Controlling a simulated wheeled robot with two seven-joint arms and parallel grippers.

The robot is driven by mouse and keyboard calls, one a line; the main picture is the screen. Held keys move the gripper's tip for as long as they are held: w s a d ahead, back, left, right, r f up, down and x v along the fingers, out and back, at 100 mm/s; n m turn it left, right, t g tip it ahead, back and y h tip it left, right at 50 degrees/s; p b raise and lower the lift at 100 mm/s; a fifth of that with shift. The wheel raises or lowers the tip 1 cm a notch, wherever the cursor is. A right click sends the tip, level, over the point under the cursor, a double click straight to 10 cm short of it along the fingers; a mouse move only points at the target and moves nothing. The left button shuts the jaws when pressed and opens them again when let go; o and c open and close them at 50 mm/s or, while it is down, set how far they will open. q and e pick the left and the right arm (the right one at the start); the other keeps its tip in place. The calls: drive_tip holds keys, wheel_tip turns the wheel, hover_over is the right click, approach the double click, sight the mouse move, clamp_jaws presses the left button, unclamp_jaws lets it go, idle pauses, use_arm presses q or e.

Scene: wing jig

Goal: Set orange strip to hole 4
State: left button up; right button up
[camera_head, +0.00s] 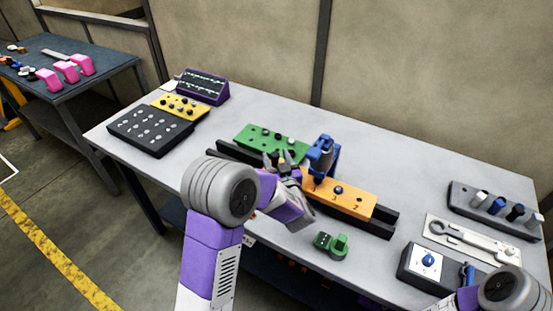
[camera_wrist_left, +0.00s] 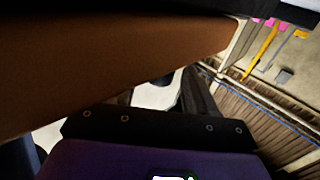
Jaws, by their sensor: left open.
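The orange strip (camera_head: 356,198) lies along the black rail (camera_head: 376,222), with dark holes and the numbers 3 and 2 showing. A blue clamp-like device (camera_head: 323,157) stands over its left end. My left gripper (camera_head: 284,162) is open beside that end, between the green strip and the blue device; its fingertips are partly hidden, and I cannot tell whether they touch anything. In the left wrist view, a brown-orange surface (camera_wrist_left: 120,70), probably the strip, fills the upper left close to the dark fingers. My right forearm enters at the lower right; its gripper does not show clearly.
The green strip (camera_head: 271,143) is on the rail's left part. A small green knobbed piece (camera_head: 331,244) stands in front. Black and yellow hole boards (camera_head: 180,106) are at left. A peg rack (camera_head: 494,209), wrench tray (camera_head: 470,240) and blue-knob box (camera_head: 424,265) are at right.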

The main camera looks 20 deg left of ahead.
use_arm(q)
drive_tip(key=v, duration=0.7)
drive_tip(key=shift+s+d+p, duration=0.2)
drive_tip(key=shift+d+p, duration=0.05)
drive_tip(key=shift+p, duration=0.15)
